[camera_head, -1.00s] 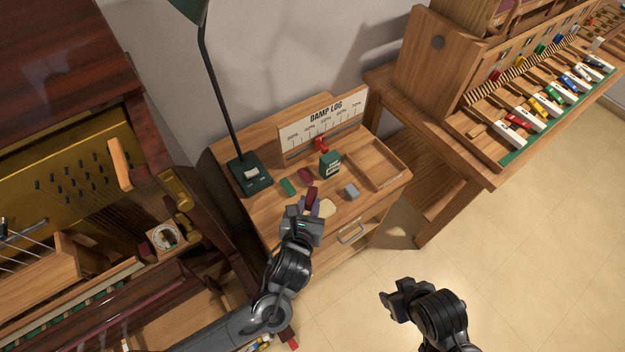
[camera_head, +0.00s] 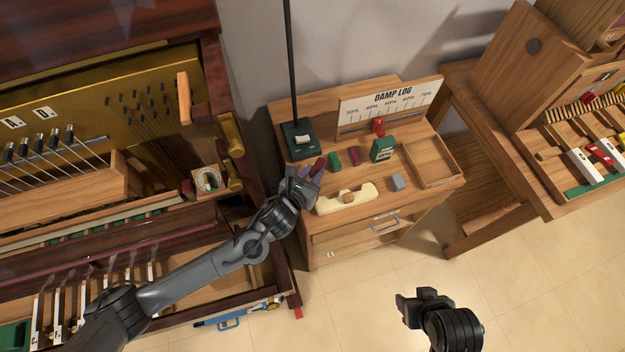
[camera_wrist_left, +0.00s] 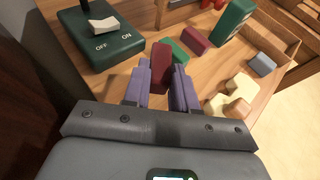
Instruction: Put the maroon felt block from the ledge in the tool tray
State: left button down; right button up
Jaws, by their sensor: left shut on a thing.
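My left gripper (camera_head: 312,174) is shut on a maroon felt block (camera_wrist_left: 161,66), which stands up between its purple fingers in the left wrist view. The gripper is over the left front part of the small wooden cabinet top (camera_head: 291,174). A second maroon block (camera_head: 354,155) lies on the cabinet top beside a green block (camera_head: 334,160). An empty shallow wooden tray (camera_head: 456,169) sits at the cabinet's right side; I cannot tell if it is the tool tray. My right gripper (camera_head: 410,307) is above the floor, away from the cabinet; its jaws are unclear.
A green lamp base (camera_head: 299,141), a dark green box (camera_head: 383,149), a grey-blue block (camera_head: 397,182) and the damp log board (camera_head: 391,97) stand on the cabinet. The open piano (camera_head: 150,75) is at left.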

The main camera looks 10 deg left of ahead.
pick_arm(q)
jog(key=shift+f+b, duration=0.4)
jog(key=shift+f, duration=1.5)
jog(key=shift+f, duration=0.2)
jog(key=c, duration=0.9)
grip_release()
jog(key=shift+r, duration=0.1)
